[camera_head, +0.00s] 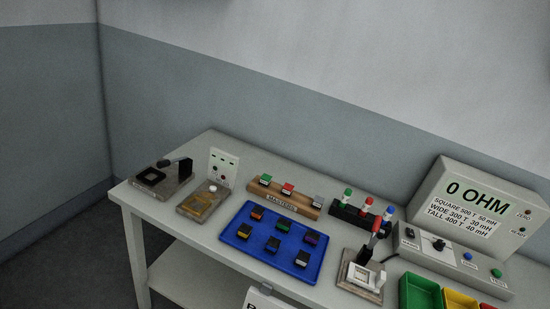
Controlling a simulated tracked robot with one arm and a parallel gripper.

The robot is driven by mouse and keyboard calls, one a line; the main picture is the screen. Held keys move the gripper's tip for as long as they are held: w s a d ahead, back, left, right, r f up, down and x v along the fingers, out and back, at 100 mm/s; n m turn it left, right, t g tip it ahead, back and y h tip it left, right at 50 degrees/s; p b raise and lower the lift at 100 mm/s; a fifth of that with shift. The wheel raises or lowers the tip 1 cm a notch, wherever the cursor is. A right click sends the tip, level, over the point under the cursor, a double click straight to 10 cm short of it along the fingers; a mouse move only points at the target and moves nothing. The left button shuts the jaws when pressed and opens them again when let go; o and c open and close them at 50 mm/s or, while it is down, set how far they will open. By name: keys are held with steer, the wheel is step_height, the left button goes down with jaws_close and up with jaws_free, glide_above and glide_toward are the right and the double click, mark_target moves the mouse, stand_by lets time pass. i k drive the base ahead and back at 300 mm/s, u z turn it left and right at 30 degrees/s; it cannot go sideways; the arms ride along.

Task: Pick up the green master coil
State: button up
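The green master coil (265,179) is a small block with a green top and dark lower part. It sits at the left end of a wooden rack (279,200) labelled MASTERS, towards the back of the white table. A red coil (287,188) is beside it in the middle of the rack, and a grey one (318,200) is at the right end. My gripper is not in view, and the green coil is unobstructed in this view.
A blue tray (230,239) with several dark coils lies in front of the rack. Green-, red- and blue-topped pieces stand in a black holder (351,216) to the right. A lever fixture (361,275), bins (420,294) and a 0 OHM meter (480,208) are farther right.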

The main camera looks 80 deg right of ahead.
mark_target(266, 180)
steer(key=z, duration=0.7)
steer(key=i, duration=1.25)
steer(key=z, duration=0.85)
steer(key=k, duration=0.65)
steer(key=z, duration=0.2)
steer(key=i, duration=0.65)
steer(key=u, duration=0.1)
